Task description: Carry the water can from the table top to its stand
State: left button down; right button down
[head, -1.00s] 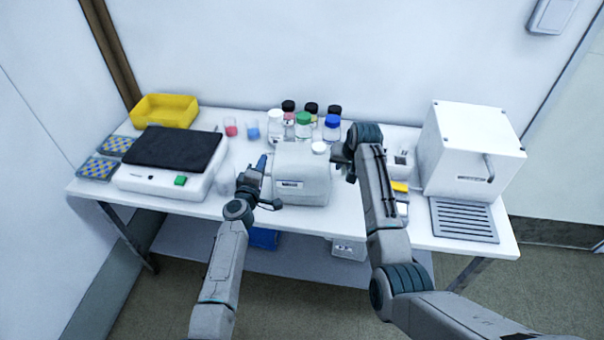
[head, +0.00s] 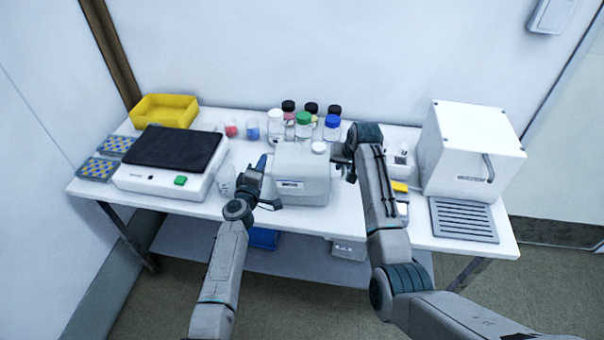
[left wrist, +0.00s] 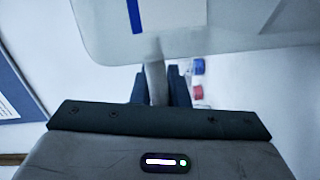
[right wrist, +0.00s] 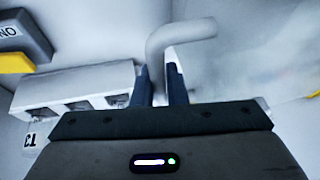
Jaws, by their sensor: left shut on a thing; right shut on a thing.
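The water can (head: 303,180) is a pale grey box-shaped can with a white cap and a label, upright at the middle front of the table (head: 335,222). My left gripper (head: 262,182) is at the can's left side; in the left wrist view its fingers (left wrist: 160,88) are shut on a pale handle bar beside the can body (left wrist: 220,25). My right gripper (head: 346,170) is at the can's right side; in the right wrist view its fingers (right wrist: 160,88) are shut on a bent handle bar (right wrist: 180,38). Whether the can's base touches the table is unclear. I cannot pick out the stand.
Several capped bottles (head: 303,125) stand close behind the can. A balance with a dark top (head: 172,150) is at left, near a yellow bin (head: 165,111). A white machine (head: 470,150) with a slatted tray (head: 463,220) is at right. A shelf (head: 215,248) lies below.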

jog(key=shift+w+r, duration=0.1)
jog(key=shift+r, duration=0.05)
